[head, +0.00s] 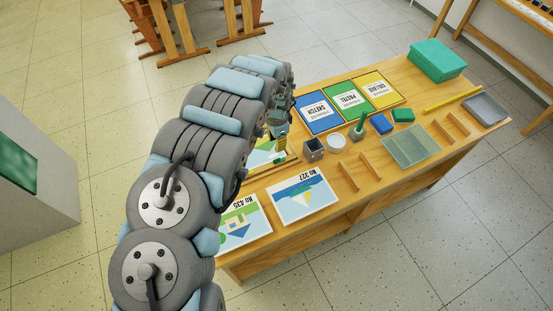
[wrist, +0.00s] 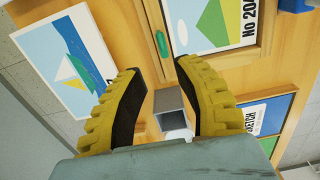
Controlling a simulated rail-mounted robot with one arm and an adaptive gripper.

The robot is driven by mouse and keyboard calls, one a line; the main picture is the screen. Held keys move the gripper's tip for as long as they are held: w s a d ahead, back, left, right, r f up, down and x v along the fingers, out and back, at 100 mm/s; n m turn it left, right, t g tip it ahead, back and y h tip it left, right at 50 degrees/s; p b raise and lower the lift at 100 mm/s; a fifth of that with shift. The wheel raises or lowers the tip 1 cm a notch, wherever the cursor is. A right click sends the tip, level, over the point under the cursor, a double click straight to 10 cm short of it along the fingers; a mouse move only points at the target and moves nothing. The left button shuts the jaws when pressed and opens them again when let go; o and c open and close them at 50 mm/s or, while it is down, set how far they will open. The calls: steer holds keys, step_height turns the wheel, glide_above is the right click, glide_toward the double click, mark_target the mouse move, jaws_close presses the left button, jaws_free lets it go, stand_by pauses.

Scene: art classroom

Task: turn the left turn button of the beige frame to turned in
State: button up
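The beige frame (head: 274,166) lies on the table beneath my arm, which hides much of it in the head view. It also shows at the top of the wrist view (wrist: 251,55), around a picture marked "No 204" (wrist: 222,22). A green turn button (wrist: 161,45) sits on its rail there, its length roughly along the rail. I cannot tell if it is the left one; no other button shows clearly. My gripper (head: 281,152) is above the table near the frame. In the wrist view its yellow ribbed fingers (wrist: 160,84) are apart with nothing held, and the button lies beyond them.
A grey square cup (head: 314,149) and a white round pot (head: 336,141) stand beside the frame. Picture cards, including "No 327" (head: 302,195), lie at the near side. Sketch, pastel and collage boards (head: 347,98) lie behind. A green stamp-like handle (head: 359,127) stands further right.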

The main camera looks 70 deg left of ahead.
mark_target(277, 159)
steer(key=shift+f+b, duration=0.5)
steer(key=shift+f, duration=5.15)
jaws_close()
